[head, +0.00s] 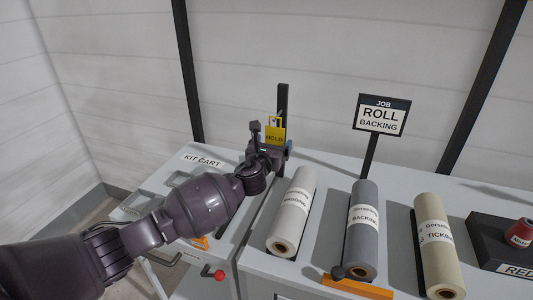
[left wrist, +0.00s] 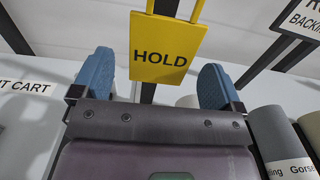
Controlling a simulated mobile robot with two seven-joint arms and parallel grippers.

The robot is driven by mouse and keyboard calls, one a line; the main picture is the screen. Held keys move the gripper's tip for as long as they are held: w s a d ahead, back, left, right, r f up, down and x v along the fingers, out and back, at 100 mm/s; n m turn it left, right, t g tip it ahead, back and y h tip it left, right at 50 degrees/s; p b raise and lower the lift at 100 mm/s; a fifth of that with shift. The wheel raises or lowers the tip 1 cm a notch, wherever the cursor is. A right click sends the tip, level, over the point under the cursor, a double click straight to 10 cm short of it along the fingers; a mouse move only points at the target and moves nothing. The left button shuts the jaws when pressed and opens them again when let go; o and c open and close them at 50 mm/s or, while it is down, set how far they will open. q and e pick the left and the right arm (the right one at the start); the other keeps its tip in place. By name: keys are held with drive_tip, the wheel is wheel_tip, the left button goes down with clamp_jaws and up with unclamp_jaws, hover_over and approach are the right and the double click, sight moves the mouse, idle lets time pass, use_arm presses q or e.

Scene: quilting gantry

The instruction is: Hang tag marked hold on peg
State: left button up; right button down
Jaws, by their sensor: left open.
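The yellow tag marked HOLD (head: 275,135) is upright in front of a dark post (head: 283,98) at the back of the table. In the left wrist view the tag (left wrist: 165,50) faces me, with its yellow loop rising past the top edge. My left gripper (head: 271,147) is at the tag's lower part. Its blue fingertips (left wrist: 156,82) stand wide apart, one on each side of the tag, with gaps to both edges. The peg itself and how the loop meets it cannot be made out. My right gripper is not in view.
White, grey and cream rolls (head: 292,212) (head: 363,230) (head: 434,245) lie to the right of my left arm. A sign reading ROLL BACKING (head: 382,115) stands behind them. The kit cart (head: 148,200) is at left. A dark block with a red spool (head: 520,233) is far right.

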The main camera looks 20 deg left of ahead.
use_arm(q)
drive_tip(key=s+a+f+m+g+y, duration=0.1)
drive_tip(key=s+a+f+m+g, duration=0.3)
drive_tip(key=s+m, duration=1)
drive_tip(key=s+a+f+m+g, duration=0.1)
drive_tip(key=s+f+m+g, duration=0.45)
drive_tip(key=s+m, duration=0.85)
drive_tip(key=s+a+f+m+g+y, duration=0.1)
drive_tip(key=s+a+f+m+g, duration=0.4)
drive_tip(key=s, duration=1.6)
drive_tip(key=w+d+f+m+t+h, duration=0.1)
drive_tip(key=w+d+f+m+t, duration=0.1)
drive_tip(key=w+f+t, duration=0.5)
drive_tip(key=shift+w+d+f+m+t, duration=0.15)
drive_tip(key=shift+w+f+m+t, duration=0.4)
drive_tip(key=shift+f, duration=1.1)
drive_tip(key=shift+s+m, duration=0.25)
